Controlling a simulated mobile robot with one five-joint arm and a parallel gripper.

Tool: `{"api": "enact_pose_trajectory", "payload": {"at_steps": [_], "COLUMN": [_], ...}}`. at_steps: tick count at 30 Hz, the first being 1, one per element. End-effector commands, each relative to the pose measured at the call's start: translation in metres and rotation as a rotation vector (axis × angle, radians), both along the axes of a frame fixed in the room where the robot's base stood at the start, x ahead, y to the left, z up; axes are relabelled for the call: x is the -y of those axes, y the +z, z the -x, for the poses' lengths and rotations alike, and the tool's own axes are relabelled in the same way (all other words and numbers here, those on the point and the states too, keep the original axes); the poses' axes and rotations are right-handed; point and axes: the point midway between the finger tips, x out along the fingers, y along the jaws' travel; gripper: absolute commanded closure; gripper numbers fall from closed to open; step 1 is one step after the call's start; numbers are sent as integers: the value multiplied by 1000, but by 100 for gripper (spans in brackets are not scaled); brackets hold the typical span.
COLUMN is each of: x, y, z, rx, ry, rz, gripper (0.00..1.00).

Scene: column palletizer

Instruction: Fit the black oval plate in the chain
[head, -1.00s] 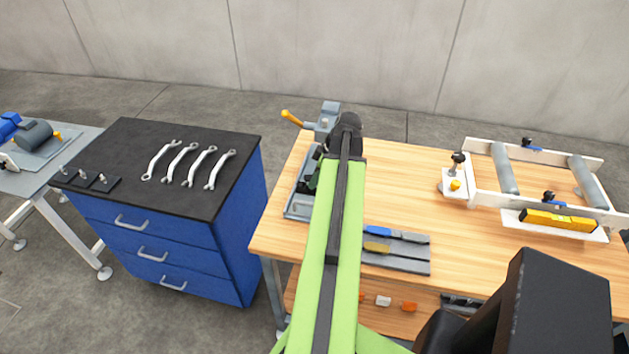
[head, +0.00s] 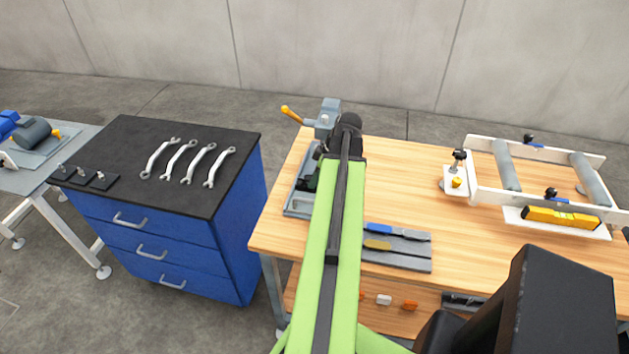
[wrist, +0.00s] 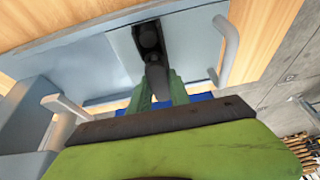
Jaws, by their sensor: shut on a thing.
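In the wrist view my gripper (wrist: 160,92) has its two green fingers close together, shut on a dark grey rounded piece (wrist: 157,76). I take this piece for the oval plate, but its full outline is hidden. Just beyond it a black chain-like part (wrist: 149,38) lies in a dark slot of a pale grey-blue fixture (wrist: 90,60). Whether the held piece touches the black part I cannot tell. In the head view the grey fixture (head: 297,211) sits at the bench's left end, and my arm hides most of it and the gripper's tips.
A grey clamp (head: 327,117) with an orange handle stands behind the fixture. A tool tray (head: 400,257) lies right of my arm, and a white roller frame (head: 485,197) farther right. The bench between is clear.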

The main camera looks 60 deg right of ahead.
Motion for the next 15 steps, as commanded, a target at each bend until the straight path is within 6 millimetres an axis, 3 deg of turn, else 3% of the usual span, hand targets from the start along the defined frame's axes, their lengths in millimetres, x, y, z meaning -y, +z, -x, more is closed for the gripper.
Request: {"api": "enact_pose_trajectory", "payload": {"at_steps": [15], "x": [0], "y": [-7], "z": [0], "rx": [0], "ry": [0], "rz": [0], "gripper": [100]}}
